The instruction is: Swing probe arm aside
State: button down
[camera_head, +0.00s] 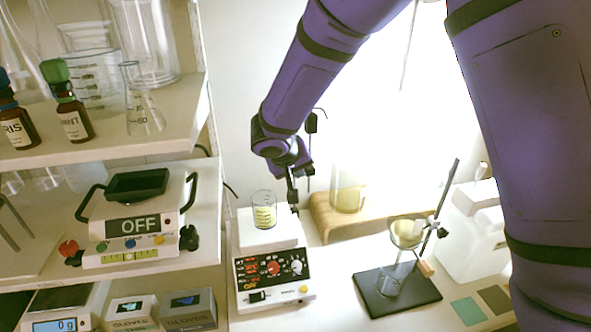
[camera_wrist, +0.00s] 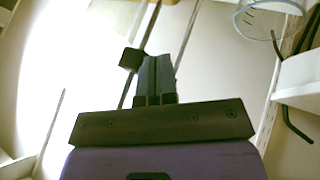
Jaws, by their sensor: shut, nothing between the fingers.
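My gripper (camera_head: 293,205) is shut and empty, pointing down just right of a beaker (camera_head: 263,212) on the hotplate stirrer (camera_head: 272,275). The beaker holds yellowish liquid. A thin dark rod with a black block (camera_head: 311,123), which looks like the probe arm, rises behind my wrist; its lower part is partly hidden. In the wrist view my shut fingers (camera_wrist: 156,72) show beside a black block (camera_wrist: 131,59) on a thin rod. I cannot tell whether they touch. A clear vessel rim (camera_wrist: 270,18) shows at the upper right there.
A ring stand with a funnel (camera_head: 406,233) over a flask stands to the right on a black base (camera_head: 375,302). A wooden board (camera_head: 325,222) with a jar (camera_head: 348,190) lies behind. Shelves with a device marked OFF (camera_head: 133,225) and brown bottles (camera_head: 73,118) border the left.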

jog(key=w+d+n+t+y, duration=0.1)
jog(key=w+d+n+y, duration=0.1)
jog(key=d, duration=0.6)
jog(key=shift+w+d+n, duration=0.15)
jog(key=shift+w+n, duration=0.4)
jog(key=shift+n, duration=0.55)
jog(key=shift+w+d+r, duration=0.15)
jog(key=shift+d, duration=0.05)
